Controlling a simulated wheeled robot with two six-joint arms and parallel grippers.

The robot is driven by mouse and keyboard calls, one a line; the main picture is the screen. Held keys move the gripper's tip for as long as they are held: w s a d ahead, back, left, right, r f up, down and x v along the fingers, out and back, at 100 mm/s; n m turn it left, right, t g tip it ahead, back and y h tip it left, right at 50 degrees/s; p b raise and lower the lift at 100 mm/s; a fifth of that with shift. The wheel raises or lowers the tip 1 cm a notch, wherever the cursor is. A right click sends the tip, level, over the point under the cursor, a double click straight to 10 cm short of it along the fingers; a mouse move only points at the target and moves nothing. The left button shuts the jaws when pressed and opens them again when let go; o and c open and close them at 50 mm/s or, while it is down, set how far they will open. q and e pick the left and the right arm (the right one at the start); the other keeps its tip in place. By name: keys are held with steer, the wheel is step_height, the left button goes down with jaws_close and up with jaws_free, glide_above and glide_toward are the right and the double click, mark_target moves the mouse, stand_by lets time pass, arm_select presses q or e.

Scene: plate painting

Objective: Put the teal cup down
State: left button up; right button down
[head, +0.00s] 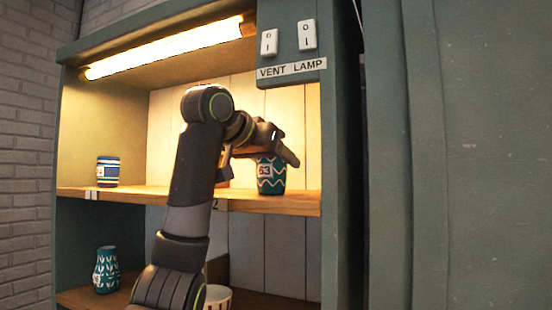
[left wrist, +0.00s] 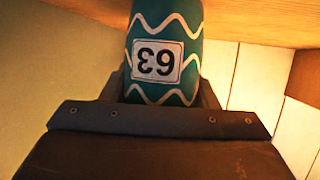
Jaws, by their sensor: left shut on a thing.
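The cup is upright at the right part of the upper shelf (head: 140,192). Its base is at or very close to the shelf board; I cannot tell whether it touches. The gripper hides the cup's rim. My right gripper is not in view.
A blue and white striped cup (head: 108,171) stands at the left of the upper shelf. A lit lamp (head: 165,48) and a switch panel (head: 291,45) are above. The upper shelf's left-middle is clear.

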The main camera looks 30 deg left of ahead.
arm_select(q)
steer(key=shift+d, duration=0.1)
steer(key=o, duration=1.1)
steer(key=shift+f, duration=0.15)
